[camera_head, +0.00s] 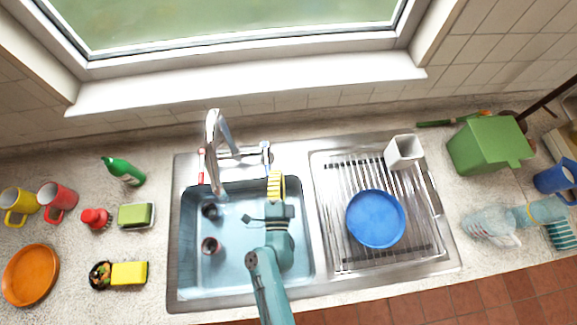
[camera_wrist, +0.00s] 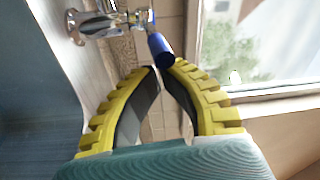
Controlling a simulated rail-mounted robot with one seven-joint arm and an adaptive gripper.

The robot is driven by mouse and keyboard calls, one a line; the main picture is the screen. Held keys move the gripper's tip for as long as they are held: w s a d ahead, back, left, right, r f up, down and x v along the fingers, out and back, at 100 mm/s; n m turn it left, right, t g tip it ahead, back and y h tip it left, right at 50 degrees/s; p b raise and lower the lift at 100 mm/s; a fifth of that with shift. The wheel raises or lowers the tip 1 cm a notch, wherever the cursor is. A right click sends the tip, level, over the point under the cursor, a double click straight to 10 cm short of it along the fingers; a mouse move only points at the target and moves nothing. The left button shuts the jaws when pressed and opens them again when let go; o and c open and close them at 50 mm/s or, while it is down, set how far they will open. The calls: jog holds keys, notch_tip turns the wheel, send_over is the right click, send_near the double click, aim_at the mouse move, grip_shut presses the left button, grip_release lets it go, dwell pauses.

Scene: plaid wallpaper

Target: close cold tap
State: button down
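The cold tap has a blue handle (camera_wrist: 160,48) on a chrome valve, seen close in the wrist view. In the head view the cold tap (camera_head: 266,147) stands at the back edge of the sink, right of the spout. My gripper (camera_head: 276,176) is over the sink's right part, just in front of this tap. In the wrist view my gripper (camera_wrist: 163,68) has its yellow ribbed fingers drawn together, with their tips close to each other and a slim gap below. The handle's free end is right at the fingertips. I cannot tell whether they touch.
The chrome spout (camera_head: 214,150) rises left of my gripper, with the red-marked hot tap (camera_head: 201,165) beyond it. Two dark cups are in the basin (camera_head: 235,280). A blue plate (camera_head: 375,218) and a white container (camera_head: 403,152) are on the drainer. The window sill (camera_head: 245,85) lies behind.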

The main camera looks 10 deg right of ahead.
jog(key=s+d, duration=0.1)
jog(key=s, duration=0.8)
jog(key=shift+s, duration=0.2)
jog(key=shift+r, duration=0.1)
